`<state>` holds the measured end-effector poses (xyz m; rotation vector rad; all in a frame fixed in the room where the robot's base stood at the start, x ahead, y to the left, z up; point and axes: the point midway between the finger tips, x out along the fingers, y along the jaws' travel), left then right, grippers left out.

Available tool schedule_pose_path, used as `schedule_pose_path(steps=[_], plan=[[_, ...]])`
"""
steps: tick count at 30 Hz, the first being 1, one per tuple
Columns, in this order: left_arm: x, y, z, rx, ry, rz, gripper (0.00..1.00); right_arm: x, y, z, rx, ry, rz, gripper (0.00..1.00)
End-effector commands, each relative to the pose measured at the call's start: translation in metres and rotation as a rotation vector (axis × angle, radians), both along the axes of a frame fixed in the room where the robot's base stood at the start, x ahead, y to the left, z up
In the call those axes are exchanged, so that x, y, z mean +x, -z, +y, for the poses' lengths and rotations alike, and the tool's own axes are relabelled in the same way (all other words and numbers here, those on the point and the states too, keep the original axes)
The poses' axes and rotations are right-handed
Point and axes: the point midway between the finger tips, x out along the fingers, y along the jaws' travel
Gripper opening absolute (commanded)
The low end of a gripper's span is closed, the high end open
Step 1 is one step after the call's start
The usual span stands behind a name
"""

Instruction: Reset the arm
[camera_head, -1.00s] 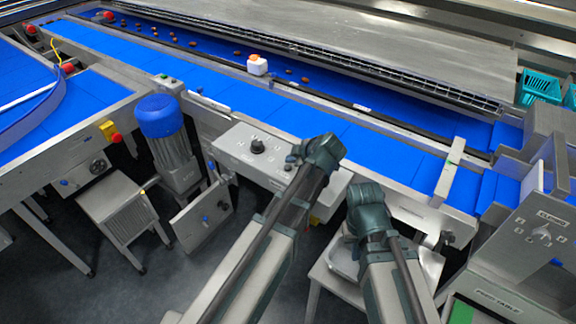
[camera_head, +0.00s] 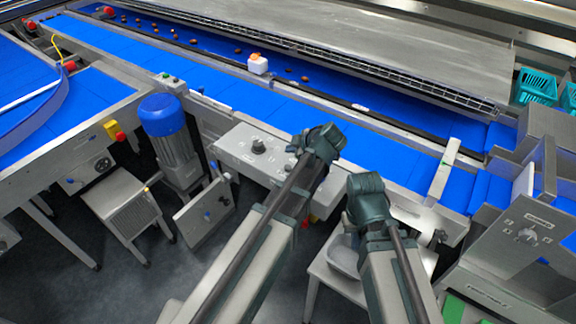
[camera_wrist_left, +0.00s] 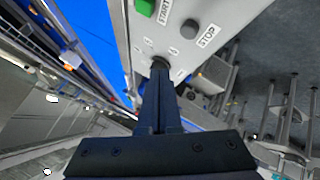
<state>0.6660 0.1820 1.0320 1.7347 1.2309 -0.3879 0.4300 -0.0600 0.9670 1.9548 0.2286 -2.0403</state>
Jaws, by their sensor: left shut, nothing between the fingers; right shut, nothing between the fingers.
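My left gripper (camera_head: 294,150) is shut and empty, in front of the conveyor's grey control panel (camera_head: 232,150). In the left wrist view its closed fingers (camera_wrist_left: 160,68) point toward a dark round knob (camera_wrist_left: 160,61); whether they touch it I cannot tell. A green START button (camera_wrist_left: 145,7) and a grey STOP button (camera_wrist_left: 190,28) show beyond the fingertips. My right gripper (camera_head: 352,222) is seen from behind, lower and to the right; its fingers are mostly hidden, and it is shut with nothing visible in it.
The blue conveyor belt (camera_head: 270,103) runs across behind both arms. Several brown dates (camera_head: 193,41) and a white block (camera_head: 257,65) lie on the rear belt.

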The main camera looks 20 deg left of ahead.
Motion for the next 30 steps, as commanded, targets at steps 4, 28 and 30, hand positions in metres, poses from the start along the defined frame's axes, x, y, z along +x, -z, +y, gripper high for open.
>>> schedule_pose_path(steps=[4, 28, 30], plan=[[0.000, 0.000, 0.000, 0.000, 0.000, 0.000, 0.00, 0.000, 0.000, 0.000, 0.000, 0.000, 0.000, 0.00], [-0.098, 0.040, -0.050, 0.084, 0.625, 0.580, 0.00, 0.000, 0.000, 0.000, 0.000, 0.000, 0.000, 0.00], [-0.119, 0.046, -0.061, 0.094, 0.788, 0.688, 0.00, 0.000, 0.000, 0.000, 0.000, 0.000, 0.000, 0.00]])
